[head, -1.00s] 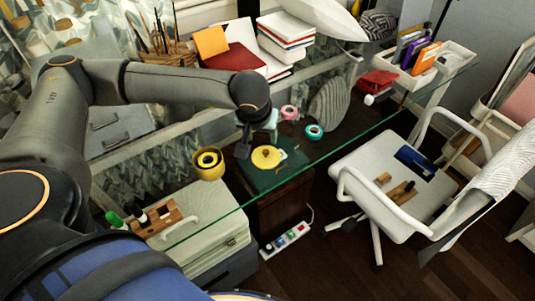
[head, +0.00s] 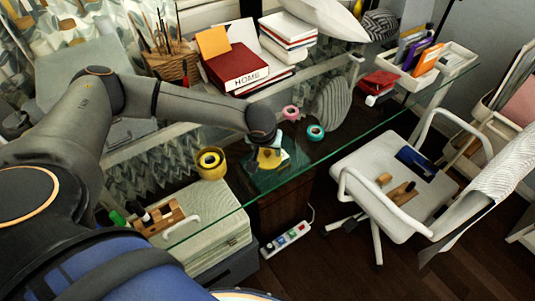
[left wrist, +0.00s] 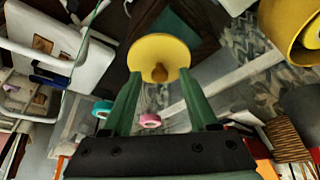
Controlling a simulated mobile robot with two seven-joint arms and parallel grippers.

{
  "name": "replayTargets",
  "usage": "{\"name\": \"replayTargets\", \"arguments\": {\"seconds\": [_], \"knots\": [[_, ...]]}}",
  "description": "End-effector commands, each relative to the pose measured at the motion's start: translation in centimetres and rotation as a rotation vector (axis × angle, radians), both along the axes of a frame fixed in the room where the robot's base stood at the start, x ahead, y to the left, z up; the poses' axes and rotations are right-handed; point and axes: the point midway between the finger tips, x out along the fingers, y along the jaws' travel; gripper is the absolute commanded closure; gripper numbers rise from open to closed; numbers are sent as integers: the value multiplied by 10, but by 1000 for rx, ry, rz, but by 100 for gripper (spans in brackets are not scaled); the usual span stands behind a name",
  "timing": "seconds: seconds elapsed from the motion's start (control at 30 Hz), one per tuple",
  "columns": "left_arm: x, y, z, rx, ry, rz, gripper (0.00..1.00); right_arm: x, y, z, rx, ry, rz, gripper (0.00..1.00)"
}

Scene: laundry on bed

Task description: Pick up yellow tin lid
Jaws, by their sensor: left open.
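The yellow tin lid (head: 270,160) lies on a dark green flat item on the glass desk, partly hidden by my left gripper (head: 266,148). In the left wrist view the round lid (left wrist: 150,48) has a small knob (left wrist: 160,73) facing the camera. My left gripper (left wrist: 159,78) is open, its two green fingers apart on either side of the knob in that view. I cannot tell whether the fingers touch the lid. The yellow tin (head: 211,165) stands open to the left of the lid. My right gripper is not in view.
A pink tape roll (head: 290,113) and a teal tape roll (head: 316,132) lie just behind the lid. A striped grey item (head: 333,103) stands beyond them. Red books (head: 235,68) are at the back. A white chair (head: 385,185) stands at the right front.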

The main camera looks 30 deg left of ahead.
Motion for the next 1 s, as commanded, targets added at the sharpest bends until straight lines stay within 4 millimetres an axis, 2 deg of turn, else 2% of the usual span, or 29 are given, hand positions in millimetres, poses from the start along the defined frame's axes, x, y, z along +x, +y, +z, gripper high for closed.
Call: {"name": "replayTargets", "arguments": {"seconds": [0.07,0.53,1.0], "knots": [[0,0,0,0,0,0,48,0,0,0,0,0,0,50],[0,0,0,0,1,0,100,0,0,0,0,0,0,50],[0,0,1,0,0,1,100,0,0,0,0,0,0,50]]}}
